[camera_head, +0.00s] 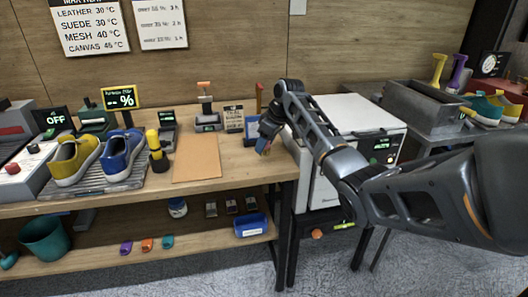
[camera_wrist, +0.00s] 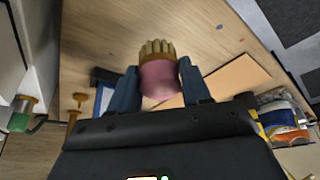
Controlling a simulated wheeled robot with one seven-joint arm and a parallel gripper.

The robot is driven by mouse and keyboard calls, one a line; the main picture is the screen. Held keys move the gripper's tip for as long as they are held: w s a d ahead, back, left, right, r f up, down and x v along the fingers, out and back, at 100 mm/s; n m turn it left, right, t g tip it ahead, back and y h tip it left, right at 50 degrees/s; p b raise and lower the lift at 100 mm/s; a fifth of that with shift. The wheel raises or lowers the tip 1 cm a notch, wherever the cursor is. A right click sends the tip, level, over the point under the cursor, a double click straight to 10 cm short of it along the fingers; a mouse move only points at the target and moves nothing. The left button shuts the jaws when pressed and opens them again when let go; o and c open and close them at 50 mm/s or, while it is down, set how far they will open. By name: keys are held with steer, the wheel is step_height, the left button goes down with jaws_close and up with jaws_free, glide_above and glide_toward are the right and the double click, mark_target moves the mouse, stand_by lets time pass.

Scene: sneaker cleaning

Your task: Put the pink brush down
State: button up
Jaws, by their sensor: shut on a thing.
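The pink brush (camera_wrist: 160,79) has a rounded pink body and tan bristles that point to the top of the wrist view. My gripper (camera_wrist: 161,88) is shut on it, with one blue-grey finger on each side of the pink body. In the head view my gripper (camera_head: 265,146) is over the right end of the wooden workbench (camera_head: 232,168), and the brush is too small to make out clearly there. I cannot tell if the brush touches the bench top.
A tan mat (camera_head: 197,157) lies left of my gripper. Yellow (camera_head: 73,160) and blue (camera_head: 121,155) sneakers stand on a rack further left. A white cabinet (camera_head: 352,112) stands to the right. Bare wood shows between mat and bench end. A blue tray (camera_head: 252,226) sits on the lower shelf.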

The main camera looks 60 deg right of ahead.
mark_target(264, 153)
steer(key=shift+w+a+f+p, duration=0.15)
steer(key=shift+f+p, duration=0.45)
steer(key=shift+f, duration=1.35)
steer(key=o, duration=0.9)
steer(key=shift+o, duration=0.2)
steer(key=shift+f, duration=0.1)
steer(key=shift+f+b, duration=0.1)
steer(key=shift+b, duration=0.2)
steer(key=b+v, duration=0.1)
steer(key=v, duration=0.6)
steer(key=shift+r, duration=0.5)
